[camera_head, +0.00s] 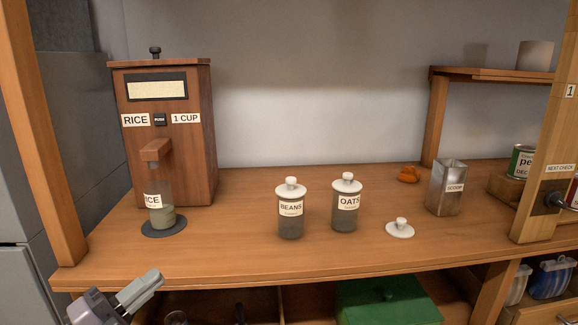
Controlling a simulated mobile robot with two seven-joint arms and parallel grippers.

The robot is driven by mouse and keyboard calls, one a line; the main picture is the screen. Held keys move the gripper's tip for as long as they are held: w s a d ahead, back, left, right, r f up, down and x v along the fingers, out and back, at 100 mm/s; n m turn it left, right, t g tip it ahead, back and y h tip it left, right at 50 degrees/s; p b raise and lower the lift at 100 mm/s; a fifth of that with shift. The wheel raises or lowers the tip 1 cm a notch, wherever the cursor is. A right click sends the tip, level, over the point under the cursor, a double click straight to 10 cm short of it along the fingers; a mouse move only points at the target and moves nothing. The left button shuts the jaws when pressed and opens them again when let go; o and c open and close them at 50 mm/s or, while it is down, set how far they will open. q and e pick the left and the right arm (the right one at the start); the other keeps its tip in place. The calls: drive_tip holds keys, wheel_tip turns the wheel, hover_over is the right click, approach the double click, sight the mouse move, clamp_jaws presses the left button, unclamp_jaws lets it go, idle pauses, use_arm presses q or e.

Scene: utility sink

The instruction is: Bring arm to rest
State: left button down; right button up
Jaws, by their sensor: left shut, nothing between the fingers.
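My left gripper (140,290) is at the lower left, in front of the counter's front edge. Its fingers are shut and hold nothing. My right gripper does not show. A wooden rice dispenser (190,160) stands at the left of the counter. A clear jar labelled rice (155,201) stands on a dark round pad under its spout, with some contents at the bottom and no lid on it.
A beans jar (291,226) and an oats jar (346,220), both lidded, stand mid-counter. A loose white lid (400,230), a metal scoop container (447,188) and an orange item (408,175) are to the right. A wooden post (69,150) rises at left. Bare counter (240,250) lies in front.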

use_arm(q)
drive_tip(key=s+f+n+y+p, duration=0.1)
drive_tip(key=s+f+n+y, duration=0.2)
drive_tip(key=f+n+y, duration=0.3)
drive_tip(key=s+f+n+y, duration=0.3)
drive_tip(key=f+n, duration=0.5)
drive_tip(key=f, duration=0.1)
drive_tip(key=s+d+f+n+g+y, duration=0.1)
drive_tip(key=s+f+n+g, duration=0.2)
drive_tip(key=s+f, duration=0.3)
drive_tip(key=s+d+f+n+g+y, duration=0.1)
drive_tip(key=s+d+f+n+g, duration=0.1)
drive_tip(key=s+f+n, duration=0.3)
wheel_tip(320, 180, down, 3)
drive_tip(key=shift+s+d+r+g+p, duration=0.2)
drive_tip(key=shift+s+d+g+p, duration=0.25)
drive_tip(key=shift+s, duration=0.75)
drive_tip(key=shift+a, duration=0.15)
